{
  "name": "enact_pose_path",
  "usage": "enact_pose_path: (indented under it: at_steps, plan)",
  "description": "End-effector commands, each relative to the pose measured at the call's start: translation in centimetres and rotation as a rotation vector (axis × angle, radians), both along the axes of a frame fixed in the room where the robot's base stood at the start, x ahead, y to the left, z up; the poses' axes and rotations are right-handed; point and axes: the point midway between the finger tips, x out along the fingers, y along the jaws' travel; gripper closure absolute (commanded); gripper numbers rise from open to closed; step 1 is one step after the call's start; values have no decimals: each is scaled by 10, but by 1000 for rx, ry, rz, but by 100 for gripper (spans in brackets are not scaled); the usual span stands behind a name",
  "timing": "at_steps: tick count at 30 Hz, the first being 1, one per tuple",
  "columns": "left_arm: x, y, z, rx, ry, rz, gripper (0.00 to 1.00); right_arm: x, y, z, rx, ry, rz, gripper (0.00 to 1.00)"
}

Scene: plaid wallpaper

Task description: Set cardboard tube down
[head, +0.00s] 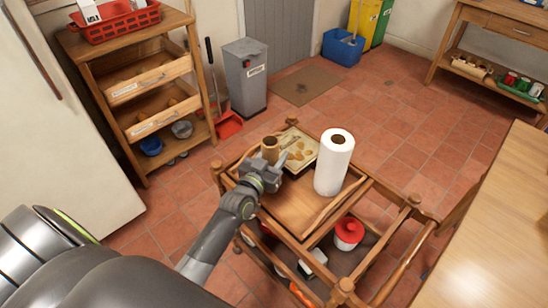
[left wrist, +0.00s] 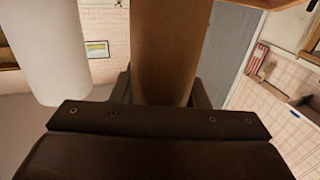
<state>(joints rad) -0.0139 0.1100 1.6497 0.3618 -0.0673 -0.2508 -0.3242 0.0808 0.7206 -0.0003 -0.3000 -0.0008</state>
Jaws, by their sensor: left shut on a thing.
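The brown cardboard tube (head: 269,150) is upright in my left gripper (head: 270,168), over the left part of the wooden cart's top (head: 300,205). In the left wrist view the tube (left wrist: 172,50) fills the middle, between the fingers of my shut left gripper (left wrist: 160,95). Its lower end is hidden behind the gripper in the head view, so I cannot tell whether it touches the cart. My right gripper is not in view.
A white paper towel roll (head: 334,162) stands on the cart to the right of the tube. A tray with a picture (head: 302,147) lies behind the tube. Bare wood shows in front of the roll. A red-lidded jar (head: 349,232) is on the lower shelf.

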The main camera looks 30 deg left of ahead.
Motion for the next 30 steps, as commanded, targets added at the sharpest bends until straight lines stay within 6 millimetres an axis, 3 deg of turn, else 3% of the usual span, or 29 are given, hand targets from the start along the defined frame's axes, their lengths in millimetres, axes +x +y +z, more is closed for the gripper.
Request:
enact_pose_path:
  at_steps: [7,8,12,24,30]
  plan:
    - [0,0,-5,0,0,0,80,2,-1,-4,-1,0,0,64]
    - [0,0,-3,0,-1,0,57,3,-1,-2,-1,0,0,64]
    - [0,0,-3,0,0,0,38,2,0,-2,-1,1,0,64]
    - [0,0,3,0,0,0,38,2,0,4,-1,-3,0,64]
    - [-27,1,-3,0,1,1,38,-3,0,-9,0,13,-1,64]
